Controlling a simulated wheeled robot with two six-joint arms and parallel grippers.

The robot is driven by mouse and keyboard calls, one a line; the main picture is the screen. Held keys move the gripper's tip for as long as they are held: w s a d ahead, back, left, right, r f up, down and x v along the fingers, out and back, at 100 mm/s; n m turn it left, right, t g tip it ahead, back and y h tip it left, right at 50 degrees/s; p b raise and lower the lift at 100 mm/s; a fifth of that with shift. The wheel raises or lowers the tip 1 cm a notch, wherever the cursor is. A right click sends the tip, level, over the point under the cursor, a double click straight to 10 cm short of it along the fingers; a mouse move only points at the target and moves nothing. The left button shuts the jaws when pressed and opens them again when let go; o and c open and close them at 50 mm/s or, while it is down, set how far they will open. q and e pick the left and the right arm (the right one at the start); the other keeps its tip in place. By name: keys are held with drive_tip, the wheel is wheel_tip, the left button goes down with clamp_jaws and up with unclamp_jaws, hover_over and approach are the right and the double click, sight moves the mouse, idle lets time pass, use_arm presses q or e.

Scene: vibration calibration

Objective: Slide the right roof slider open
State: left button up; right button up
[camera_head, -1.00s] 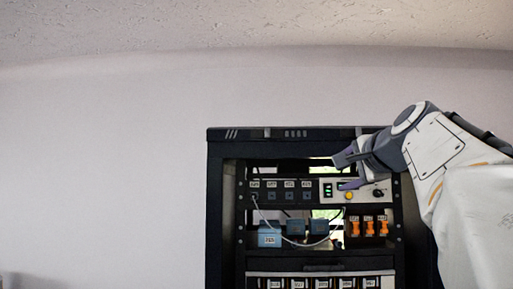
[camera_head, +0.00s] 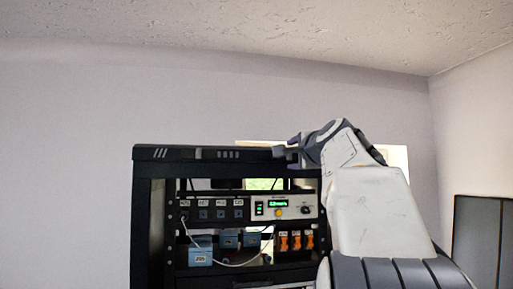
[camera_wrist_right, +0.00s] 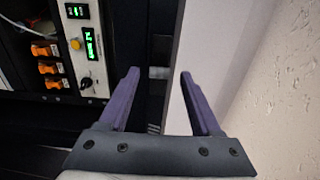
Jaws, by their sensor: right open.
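The black rack cabinet (camera_head: 145,215) has a dark roof beam along its top front. A small grey piece (camera_wrist_right: 158,72) on that beam, seemingly the right roof slider, shows between my right fingertips in the right wrist view. My right gripper (camera_head: 287,147) is at the right part of the beam in the head view, fingers pointing left. In the right wrist view the open purple fingers (camera_wrist_right: 160,75) are on either side of the grey piece, with gaps. I cannot tell its depth between them. Another small light piece (camera_head: 198,153) sits further left on the beam. My left gripper is out of view.
Below the beam are a panel with a green display (camera_head: 279,204), a yellow button and a black knob, orange switches (camera_head: 296,241), and blue boxes (camera_head: 200,253) with a loose cable. A dark panel (camera_head: 480,240) stands at the far right.

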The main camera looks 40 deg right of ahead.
drive_tip(key=shift+w+d, duration=0.15)
drive_tip(key=shift+w, duration=0.15)
drive_tip(key=shift+f, duration=0.1)
clamp_jaws()
idle(1.2)
